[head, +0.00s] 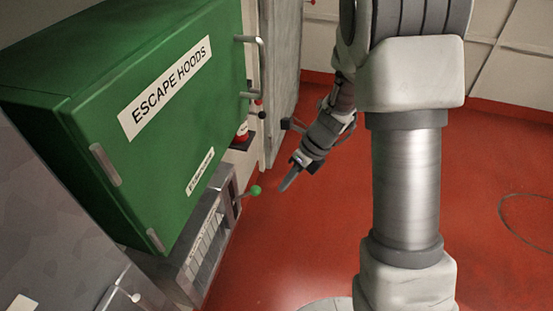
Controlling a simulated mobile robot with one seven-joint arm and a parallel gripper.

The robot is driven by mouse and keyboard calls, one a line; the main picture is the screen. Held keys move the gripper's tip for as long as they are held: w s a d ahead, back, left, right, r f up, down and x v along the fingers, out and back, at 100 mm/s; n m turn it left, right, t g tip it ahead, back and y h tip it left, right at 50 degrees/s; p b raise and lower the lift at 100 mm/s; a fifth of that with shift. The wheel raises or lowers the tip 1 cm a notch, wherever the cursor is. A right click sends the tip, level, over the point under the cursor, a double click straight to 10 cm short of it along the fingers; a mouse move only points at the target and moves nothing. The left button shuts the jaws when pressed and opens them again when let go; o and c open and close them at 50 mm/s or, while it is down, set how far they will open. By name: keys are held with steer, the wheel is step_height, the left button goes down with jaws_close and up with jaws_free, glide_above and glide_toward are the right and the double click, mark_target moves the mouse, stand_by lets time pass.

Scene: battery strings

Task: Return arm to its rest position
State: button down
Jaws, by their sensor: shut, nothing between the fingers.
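My arm (406,185) rises in the right half of the head view and bends over at the top. My gripper (289,181) hangs at the centre, pointing down and left. Its fingers are together with nothing between them. It appears above the red floor, to the right of a lever with a green knob (255,190), with a visible gap between them in the picture. The upper part of my arm is cut off by the frame's top edge.
A green cabinet labelled ESCAPE HOODS (140,100) fills the left. Below it is a grey panel with a row of labels (206,245). A red button (242,135) sits behind the cabinet. Red floor (290,255) is open below my gripper. A thin cable loop lies at right.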

steer(key=s+d+r+n+t+h, duration=0.1)
steer(key=s+r+n, duration=0.3)
steer(key=r+n, duration=0.35)
steer(key=s+d+r+n+t, duration=0.1)
steer(key=s+r+n, duration=0.2)
steer(key=r+n, duration=0.4)
steer(key=s+d+r+n+t+h, duration=0.45)
steer(key=s+r+n, duration=0.45)
steer(key=s+n, duration=0.25)
step_height(320, 180, up, 15)
steer(key=d+p, duration=0.1)
steer(key=p, duration=1.4)
steer(key=shift+w+n+g, duration=0.2)
steer(key=shift+n+g, duration=0.15)
steer(key=shift+n, duration=0.05)
steer(key=shift+s, duration=0.1)
